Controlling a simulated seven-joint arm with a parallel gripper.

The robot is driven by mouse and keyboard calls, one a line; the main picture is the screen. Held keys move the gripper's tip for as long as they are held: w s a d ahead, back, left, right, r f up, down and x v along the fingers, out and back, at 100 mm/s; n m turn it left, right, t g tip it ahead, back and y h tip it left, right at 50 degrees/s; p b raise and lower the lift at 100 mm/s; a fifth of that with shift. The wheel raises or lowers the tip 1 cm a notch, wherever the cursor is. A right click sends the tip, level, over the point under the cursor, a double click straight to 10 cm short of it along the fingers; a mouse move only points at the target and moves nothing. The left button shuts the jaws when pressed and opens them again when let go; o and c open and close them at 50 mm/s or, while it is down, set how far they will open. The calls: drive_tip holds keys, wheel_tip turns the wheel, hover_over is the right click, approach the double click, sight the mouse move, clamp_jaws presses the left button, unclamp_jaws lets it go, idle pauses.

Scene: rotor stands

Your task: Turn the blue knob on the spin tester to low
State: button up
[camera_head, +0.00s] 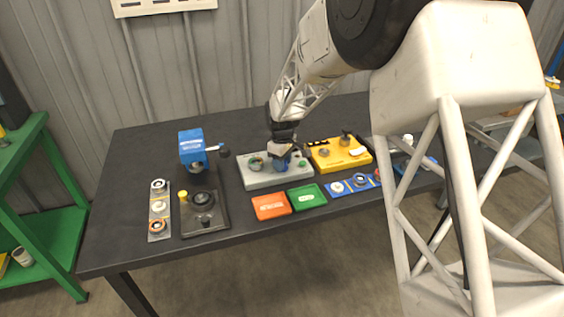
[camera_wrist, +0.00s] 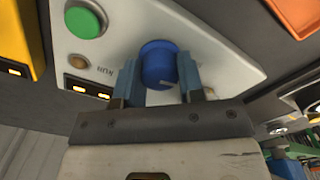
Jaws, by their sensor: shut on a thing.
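The spin tester is a pale grey box (camera_head: 262,181) in the middle of the dark table; its pale top also shows in the wrist view (camera_wrist: 215,50). Its blue knob (camera_wrist: 158,62) stands upright on the top, with a short white mark on its rim. In the head view the knob (camera_head: 281,165) is partly hidden by my gripper (camera_head: 284,152). In the wrist view my gripper (camera_wrist: 160,78) has one finger on each side of the knob and is shut on it. A green button (camera_wrist: 86,20) with RUN lettering nearby sits beside the knob. I cannot read any low marking.
A yellow box (camera_head: 340,163) stands close on the tester's right. An orange tray (camera_head: 271,206) and a green tray (camera_head: 307,196) lie in front. A blue press (camera_head: 192,148), a black stand (camera_head: 205,222) and a grey strip (camera_head: 159,220) with parts are at the left.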

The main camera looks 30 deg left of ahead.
drive_tip(key=m, duration=1.3)
idle(0.5)
drive_tip(key=o, duration=0.9)
drive_tip(key=shift+r, duration=0.1)
drive_tip(key=shift+r, duration=3.8)
